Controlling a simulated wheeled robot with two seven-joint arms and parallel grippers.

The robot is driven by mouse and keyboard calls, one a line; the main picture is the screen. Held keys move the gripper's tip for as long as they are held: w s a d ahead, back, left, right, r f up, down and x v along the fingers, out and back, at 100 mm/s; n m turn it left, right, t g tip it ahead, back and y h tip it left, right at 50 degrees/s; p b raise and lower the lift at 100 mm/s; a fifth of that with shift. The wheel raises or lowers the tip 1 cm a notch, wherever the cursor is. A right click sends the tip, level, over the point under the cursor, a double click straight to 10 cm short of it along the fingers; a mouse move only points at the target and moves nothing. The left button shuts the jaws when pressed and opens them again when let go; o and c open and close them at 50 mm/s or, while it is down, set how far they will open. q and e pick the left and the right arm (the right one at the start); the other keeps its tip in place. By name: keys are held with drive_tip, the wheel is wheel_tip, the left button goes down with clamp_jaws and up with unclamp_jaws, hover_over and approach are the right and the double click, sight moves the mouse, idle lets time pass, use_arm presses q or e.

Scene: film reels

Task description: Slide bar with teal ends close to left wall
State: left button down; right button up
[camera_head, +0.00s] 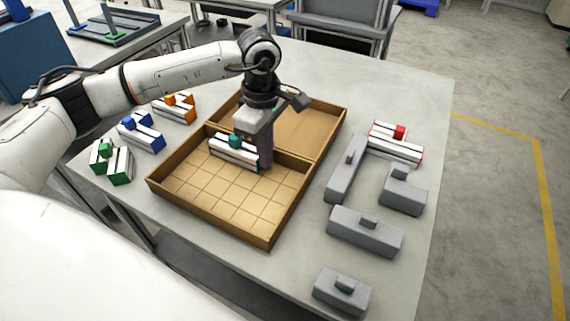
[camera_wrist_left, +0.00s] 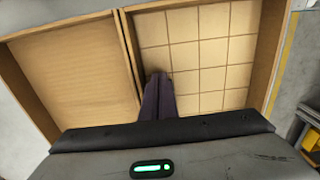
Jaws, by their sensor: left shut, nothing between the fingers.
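The bar with teal ends (camera_head: 232,152), white with dark stripes and a teal knob on top, lies in the near, gridded compartment of the wooden box (camera_head: 208,213), along the divider. My left gripper (camera_head: 266,164) is shut and empty, pointing down at the bar's right end. I cannot tell whether they touch. The gripper's arm and fingers hide part of that end. In the left wrist view the dark fingers (camera_wrist_left: 158,92) stand beside the divider (camera_wrist_left: 132,62) over the gridded floor (camera_wrist_left: 205,65). The bar is not visible there. My right gripper is not in view.
Green (camera_head: 111,161), blue (camera_head: 140,133) and orange (camera_head: 176,106) blocks stand left of the box. Several grey blocks (camera_head: 366,230) and a red-ended block (camera_head: 395,145) stand right of it. The near compartment's floor is clear in front of the bar.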

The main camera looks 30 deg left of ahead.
sight(249, 151)
use_arm(q)
drive_tip(key=a, duration=0.3)
drive_tip(key=shift+s+a+f, duration=0.1)
drive_tip(key=shift+s+a, duration=0.05)
drive_tip(key=shift+a, duration=0.5)
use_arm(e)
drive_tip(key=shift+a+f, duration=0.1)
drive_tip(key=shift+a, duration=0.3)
use_arm(q)
wheel_tip(249, 151, up, 10)
drive_tip(key=p, duration=0.6)
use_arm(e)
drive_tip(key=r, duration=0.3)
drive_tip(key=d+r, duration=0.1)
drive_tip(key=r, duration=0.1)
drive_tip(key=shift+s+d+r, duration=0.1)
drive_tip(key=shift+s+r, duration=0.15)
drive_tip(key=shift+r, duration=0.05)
use_arm(q)
drive_tip(key=shift+s, duration=0.1)
